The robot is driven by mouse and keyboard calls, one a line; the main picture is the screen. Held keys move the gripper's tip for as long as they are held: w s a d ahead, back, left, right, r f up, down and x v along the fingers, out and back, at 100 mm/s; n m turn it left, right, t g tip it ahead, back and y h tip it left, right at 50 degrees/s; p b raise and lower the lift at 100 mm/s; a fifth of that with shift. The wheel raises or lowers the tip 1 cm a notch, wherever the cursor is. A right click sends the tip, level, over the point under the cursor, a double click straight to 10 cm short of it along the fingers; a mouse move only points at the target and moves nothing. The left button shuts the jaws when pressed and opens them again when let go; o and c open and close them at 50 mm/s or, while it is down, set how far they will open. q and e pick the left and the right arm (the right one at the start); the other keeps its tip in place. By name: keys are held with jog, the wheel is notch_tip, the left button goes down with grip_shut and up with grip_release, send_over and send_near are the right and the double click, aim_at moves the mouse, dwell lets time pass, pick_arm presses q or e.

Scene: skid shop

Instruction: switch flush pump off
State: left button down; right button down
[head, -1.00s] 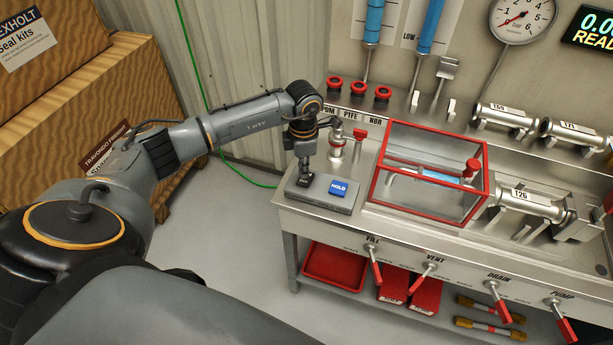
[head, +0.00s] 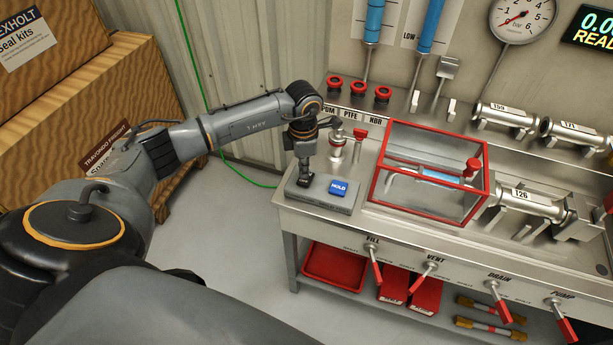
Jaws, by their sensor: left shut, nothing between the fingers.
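The lever labelled PUMP (head: 564,325) is at the bottom right of the head view, on the bench front. Its red handle slants down and to the right, and its lower end is close to the picture's edge. My left gripper (head: 304,183) is shut and empty, pointing down at the left part of a grey control box (head: 335,204) on the bench's left corner. Its fingertips are over a dark part of the box, left of the blue HOLD button (head: 338,188). I cannot tell whether they touch it. My right gripper is not in view.
Levers labelled FILL (head: 375,268), VENT (head: 422,276) and DRAIN (head: 499,302) line the bench front. A red-framed clear guard (head: 375,185) stands right of the control box. A small red-handled valve (head: 338,140) stands behind it. The gauge (head: 522,17) needle is near zero.

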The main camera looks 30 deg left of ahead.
aim_at(304, 181)
pick_arm(q)
jog(key=shift+f+b, duration=0.35)
jog(key=shift+f, duration=0.1)
jog(key=shift+f+b, duration=0.75)
jog(key=shift+f, duration=0.1)
dwell(0.4)
jog(key=shift+r, duration=0.2)
jog(key=shift+r+p, duration=0.75)
jog(key=shift+r, duration=0.15)
jog(key=shift+r+p, duration=1.35)
jog(key=shift+r, duration=1.1)
